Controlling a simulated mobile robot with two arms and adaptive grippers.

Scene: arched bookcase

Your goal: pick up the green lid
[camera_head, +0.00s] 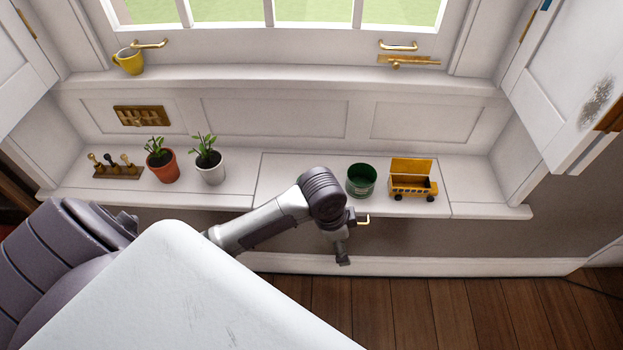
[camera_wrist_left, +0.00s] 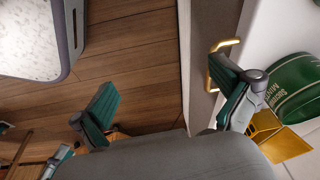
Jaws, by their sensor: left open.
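A round green tin (camera_head: 361,181) stands on the white window-seat ledge, left of a yellow toy bus (camera_head: 412,182). Its inside looks dark and open from above. I cannot make out a separate green lid. The tin also shows at the right edge of the left wrist view (camera_wrist_left: 297,88), with pale lettering on its side. My left gripper (camera_head: 342,246) hangs in front of the ledge, below and left of the tin. In the left wrist view its two fingers (camera_wrist_left: 170,106) are spread apart with nothing between them. My right gripper is not in view.
A brass handle (camera_head: 363,219) on the ledge's front is close beside my left gripper. Potted plants (camera_head: 162,165) (camera_head: 209,161) and a small stand with knobbed pieces (camera_head: 116,168) are on the left of the ledge. Wooden floor lies below.

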